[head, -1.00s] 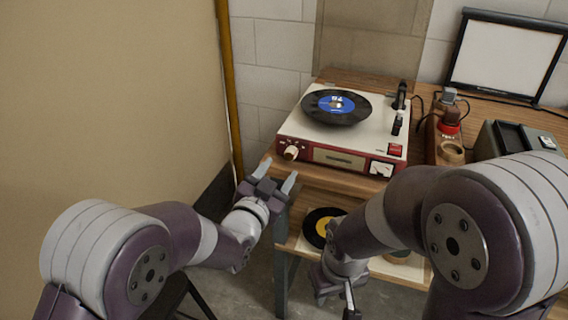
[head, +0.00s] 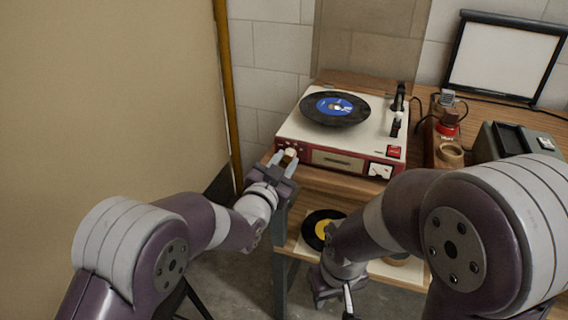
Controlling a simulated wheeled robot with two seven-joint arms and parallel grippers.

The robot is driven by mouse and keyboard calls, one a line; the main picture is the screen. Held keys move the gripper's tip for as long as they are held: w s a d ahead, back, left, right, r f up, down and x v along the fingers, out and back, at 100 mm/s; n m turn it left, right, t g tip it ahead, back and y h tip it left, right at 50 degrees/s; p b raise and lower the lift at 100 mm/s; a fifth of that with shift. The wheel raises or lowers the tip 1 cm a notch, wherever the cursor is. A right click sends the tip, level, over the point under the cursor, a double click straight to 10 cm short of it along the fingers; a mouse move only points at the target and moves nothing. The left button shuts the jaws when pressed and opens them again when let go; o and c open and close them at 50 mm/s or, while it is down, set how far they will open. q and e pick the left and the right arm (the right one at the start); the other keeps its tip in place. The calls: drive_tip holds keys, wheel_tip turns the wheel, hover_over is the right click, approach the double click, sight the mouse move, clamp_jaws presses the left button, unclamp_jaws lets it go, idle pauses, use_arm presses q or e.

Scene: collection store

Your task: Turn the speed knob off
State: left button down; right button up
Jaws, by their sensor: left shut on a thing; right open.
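The speed knob (head: 291,152) is a small pale knob at the left end of the red front panel of the record player (head: 345,142). My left gripper (head: 284,161) has its two pale fingers at the knob, one on each side, and is shut on it. The fingers partly hide the knob, so its pointer position cannot be read. A black record with a blue label (head: 336,107) lies on the player's platter. My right gripper (head: 335,298) hangs low in front of the shelf, open and apart from the player.
The player stands on a wooden table (head: 330,185). A lower shelf holds a record with a yellow label (head: 322,230). To the right are a wooden stand with stamps (head: 449,133), a grey device (head: 515,140) and a framed white panel (head: 506,58). A tan wall is at left.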

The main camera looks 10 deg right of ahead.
use_arm(q)
drive_tip(key=shift+f+n, duration=0.1)
drive_tip(key=shift+n, duration=0.2)
drive_tip(key=n+b, duration=0.2)
drive_tip(key=n, duration=0.2)
drive_tip(key=shift+f+n, duration=0.1)
drive_tip(key=shift+n, duration=0.2)
drive_tip(key=n+b, duration=0.3)
drive_tip(key=n, duration=0.3)
drive_tip(key=shift+n, duration=0.4)
drive_tip(key=n+b, duration=0.2)
drive_tip(key=n, duration=0.4)
drive_tip(key=shift+f+t+b, duration=0.1)
drive_tip(key=shift+t+b, duration=0.2)
drive_tip(key=n+b, duration=0.2)
drive_tip(key=n, duration=0.4)
drive_tip(key=shift+n+y+b, duration=0.3)
drive_tip(key=shift+b, duration=0.1)
drive_tip(key=c, duration=0.9)
unclamp_jaws()
